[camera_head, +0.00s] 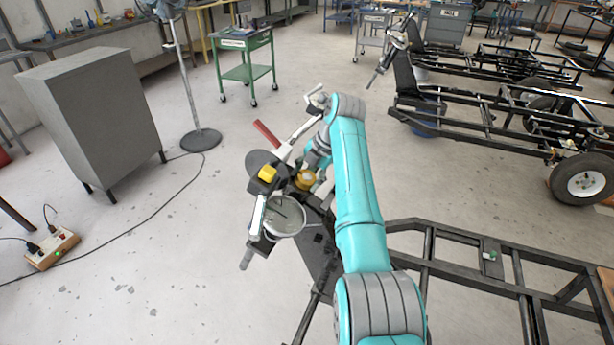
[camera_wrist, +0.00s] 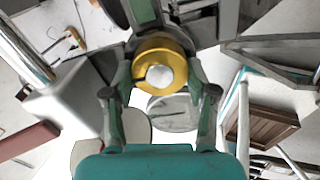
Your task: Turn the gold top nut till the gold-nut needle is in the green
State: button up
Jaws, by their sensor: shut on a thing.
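The gold top nut (camera_wrist: 148,50) is a round gold piece with a pale rounded stud end in its middle, near the top centre of the wrist view. In the head view the gold nut (camera_head: 306,181) sits on the dark suspension stand beside my arm. My gripper (camera_wrist: 161,68) has one finger on each side of the nut and is shut on it. A round grey dial-like piece (camera_head: 285,217) with a dark line across it is just below the nut in the head view. No green zone is readable, so I cannot tell where the gold-nut needle points.
A yellow block (camera_head: 268,173) and a red-handled lever (camera_head: 268,133) are close to the nut. A black frame (camera_head: 455,236) lies to the right. A grey cabinet (camera_head: 92,108) and a green cart (camera_head: 245,43) stand behind.

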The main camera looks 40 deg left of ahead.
dwell(0.3)
jog(key=o, duration=1.2)
jog(key=shift+c, duration=0.2)
jog(key=v, duration=1.2)
